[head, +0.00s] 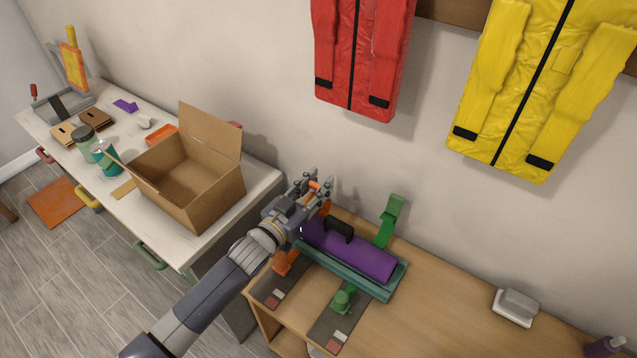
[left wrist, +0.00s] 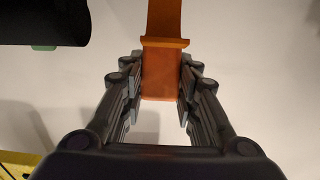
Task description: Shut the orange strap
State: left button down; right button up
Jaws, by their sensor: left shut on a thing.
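The orange strap (head: 327,206) rises at the left end of a purple roll (head: 365,254) that lies in a teal tray (head: 340,275). My left gripper (head: 316,188) is shut on the upper part of this strap, above the roll. In the left wrist view the orange strap (left wrist: 162,70) stands between the two fingers of my left gripper (left wrist: 160,88). An orange piece (head: 285,262) sits at the front left of the tray, partly hidden by my arm. My right gripper is not in view.
A green strap (head: 390,218) stands up behind the roll, with a green buckle (head: 343,299) at the front. An open cardboard box (head: 195,178) is on the white bench to the left. The wooden table's (head: 430,305) right part is mostly clear. Red (head: 362,55) and yellow (head: 545,80) jackets hang behind.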

pick_arm(q)
jog(key=shift+s+a+f, duration=0.1)
jog(key=shift+s+f, duration=0.05)
jog(key=shift+f, duration=0.45)
jog(key=c, duration=1.2)
grip_release()
jog(key=shift+r, duration=0.2)
jog(key=shift+r, duration=0.1)
jog(key=v, duration=1.2)
